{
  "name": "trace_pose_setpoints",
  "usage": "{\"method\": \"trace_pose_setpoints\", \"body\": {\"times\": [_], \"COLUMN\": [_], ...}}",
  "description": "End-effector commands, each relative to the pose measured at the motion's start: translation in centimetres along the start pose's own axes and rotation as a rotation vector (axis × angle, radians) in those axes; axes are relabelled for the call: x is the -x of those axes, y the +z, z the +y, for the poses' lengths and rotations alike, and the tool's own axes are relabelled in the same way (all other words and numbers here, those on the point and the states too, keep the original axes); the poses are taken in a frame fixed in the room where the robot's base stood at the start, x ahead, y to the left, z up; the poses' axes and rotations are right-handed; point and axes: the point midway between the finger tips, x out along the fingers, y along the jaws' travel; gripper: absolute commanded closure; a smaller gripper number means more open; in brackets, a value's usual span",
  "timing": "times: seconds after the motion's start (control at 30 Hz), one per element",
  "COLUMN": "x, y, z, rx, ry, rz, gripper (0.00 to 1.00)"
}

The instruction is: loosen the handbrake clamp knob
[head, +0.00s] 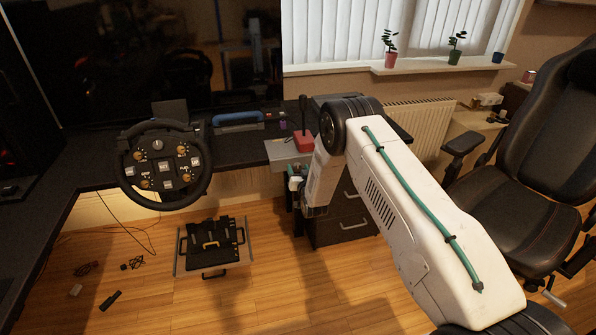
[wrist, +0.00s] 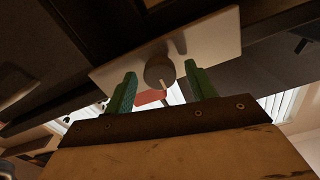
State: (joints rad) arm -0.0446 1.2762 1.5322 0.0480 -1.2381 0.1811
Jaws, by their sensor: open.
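The clamp knob (wrist: 158,72) is a dark round knob with a pale pointer line, on a light metal plate (wrist: 215,45). In the wrist view it lies between the two green fingers of my gripper (wrist: 161,70). The fingers are apart, with a visible gap on both sides of the knob. I cannot tell whether their tips reach past the knob in depth. In the head view the red handbrake (head: 304,142) with its dark lever stands at the desk edge. My gripper (head: 296,178) is just below it, partly hidden by my arm, and the knob is hidden there.
The steering wheel (head: 165,165) is on the desk to the left. A pedal set (head: 211,248) lies on the floor below. A drawer unit (head: 345,222) stands close to my gripper on the right. A black chair (head: 525,150) is farther right. The floor between pedals and drawers is clear.

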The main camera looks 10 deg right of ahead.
Motion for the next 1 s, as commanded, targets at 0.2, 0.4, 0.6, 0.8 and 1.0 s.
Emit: {"method": "trace_pose_setpoints", "body": {"times": [0.2, 0.4, 0.6, 0.8, 1.0], "x": [0.02, 0.03, 0.03, 0.04, 0.04], "y": [0.02, 0.08, 0.05, 0.04, 0.04], "z": [-0.06, -0.38, -0.21, -0.2, -0.21], "rx": [0.0, 0.0, 0.018, 0.1, 0.251], "ry": [-0.001, -0.001, -0.002, -0.002, -0.002], "rz": [0.0, 0.0, -0.001, -0.001, -0.001], "gripper": [0.61, 0.89, 0.89, 0.89, 0.89]}}
